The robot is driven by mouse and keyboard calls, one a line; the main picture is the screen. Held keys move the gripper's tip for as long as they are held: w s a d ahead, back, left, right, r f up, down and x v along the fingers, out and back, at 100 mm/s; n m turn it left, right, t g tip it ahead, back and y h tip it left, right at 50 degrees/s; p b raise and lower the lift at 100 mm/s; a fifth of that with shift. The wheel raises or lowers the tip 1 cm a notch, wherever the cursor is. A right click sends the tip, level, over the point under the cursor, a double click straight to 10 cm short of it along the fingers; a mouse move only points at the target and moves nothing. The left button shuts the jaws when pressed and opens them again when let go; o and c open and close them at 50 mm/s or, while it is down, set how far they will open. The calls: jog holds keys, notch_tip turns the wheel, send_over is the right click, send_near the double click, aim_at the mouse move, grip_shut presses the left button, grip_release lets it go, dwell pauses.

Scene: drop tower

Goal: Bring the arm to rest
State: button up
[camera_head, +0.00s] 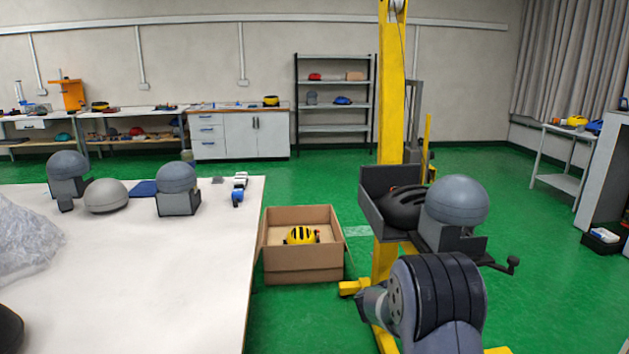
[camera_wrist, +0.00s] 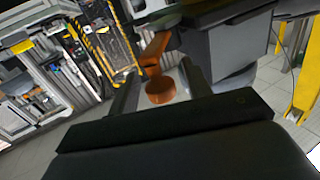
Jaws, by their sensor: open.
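My gripper (camera_wrist: 159,70) shows in the wrist view with its two dark fingers apart. An orange-brown round piece (camera_wrist: 160,91) and an orange bracket (camera_wrist: 155,48) appear in the gap between the fingers. I cannot tell their distance, and neither looks gripped. In the head view, dark arm links of mine fill the lower right, in front of the yellow drop tower (camera_head: 391,85). My gripper cannot be made out there. A grey ball-shaped headform (camera_head: 457,201) and a black helmet (camera_head: 398,211) sit at the tower's dark carriage (camera_head: 374,197), just above my arm.
A white table (camera_head: 160,275) at left bears grey headforms (camera_head: 177,178), a grey dome (camera_head: 105,196) and clear plastic wrap (camera_head: 28,245). An open cardboard box (camera_head: 303,268) holding a yellow helmet (camera_head: 301,235) stands between table and tower. Green floor behind is clear.

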jog(key=shift+s+d+f+n+t+y+b, duration=0.1)
jog(key=shift+s+n+t+y+b, duration=0.2)
jog(key=shift+t+b, duration=0.2)
jog(key=shift+s+d+n+t+y+b, duration=0.1)
jog(key=shift+s+n+t+y+b, duration=0.1)
jog(key=shift+n+t+b, duration=0.25)
